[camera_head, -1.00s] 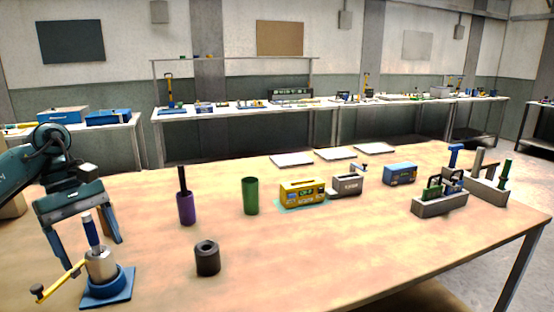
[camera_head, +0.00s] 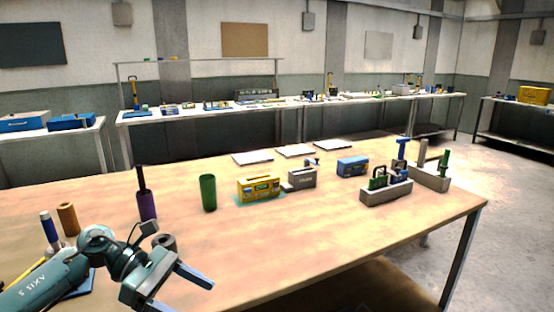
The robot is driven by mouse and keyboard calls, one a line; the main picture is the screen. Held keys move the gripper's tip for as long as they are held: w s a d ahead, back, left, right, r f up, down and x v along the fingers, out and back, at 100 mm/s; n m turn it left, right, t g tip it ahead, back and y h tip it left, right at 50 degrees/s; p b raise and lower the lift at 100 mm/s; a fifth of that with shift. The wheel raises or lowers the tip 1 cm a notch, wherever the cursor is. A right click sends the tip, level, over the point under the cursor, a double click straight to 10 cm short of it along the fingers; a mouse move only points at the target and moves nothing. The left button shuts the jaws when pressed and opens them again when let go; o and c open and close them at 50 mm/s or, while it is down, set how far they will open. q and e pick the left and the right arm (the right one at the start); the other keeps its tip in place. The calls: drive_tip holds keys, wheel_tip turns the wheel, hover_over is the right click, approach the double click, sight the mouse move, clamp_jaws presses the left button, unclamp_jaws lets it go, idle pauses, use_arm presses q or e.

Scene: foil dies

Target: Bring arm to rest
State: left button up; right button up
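My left gripper (camera_head: 184,297) is low in the left of the head view, its arm coming in from the lower left. It is over the near part of the wooden table (camera_head: 300,240). Its two fingers are spread apart with nothing seen between them; the nearer finger runs to the bottom edge. My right gripper is not in view.
Behind my arm stand a dark hollow cylinder (camera_head: 168,240), a purple cup (camera_head: 147,208) with a dark rod, and a brown cylinder (camera_head: 68,219). A blue-handled tool (camera_head: 48,227) is partly hidden. A green cup (camera_head: 208,194) stands farther back. The table's right front is clear.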

use_arm(q)
drive_tip(key=s+d+n+t+h, duration=0.1)
drive_tip(key=d+n+t+h, duration=0.6)
drive_tip(key=d+n, duration=0.5)
drive_tip(key=s+a+f+m+t+y, duration=0.1)
drive_tip(key=s+a+f+m+y, duration=0.2)
drive_tip(key=m, duration=0.7)
drive_tip(key=s+a+f+m+t+y+p, duration=0.1)
drive_tip(key=s+a+f+m+t+y, duration=0.1)
drive_tip(key=s+f+m+y, duration=0.4)
drive_tip(key=s+a+f+m+t+y+p, duration=0.1)
drive_tip(key=s+f+m+y, duration=0.4)
drive_tip(key=f+m, duration=0.8)
drive_tip(key=a+m+t+y, duration=0.1)
drive_tip(key=a+m+y, duration=0.1)
drive_tip(key=m, duration=0.1)
drive_tip(key=shift+s+a+y, duration=0.3)
drive_tip(key=shift+s, duration=0.05)
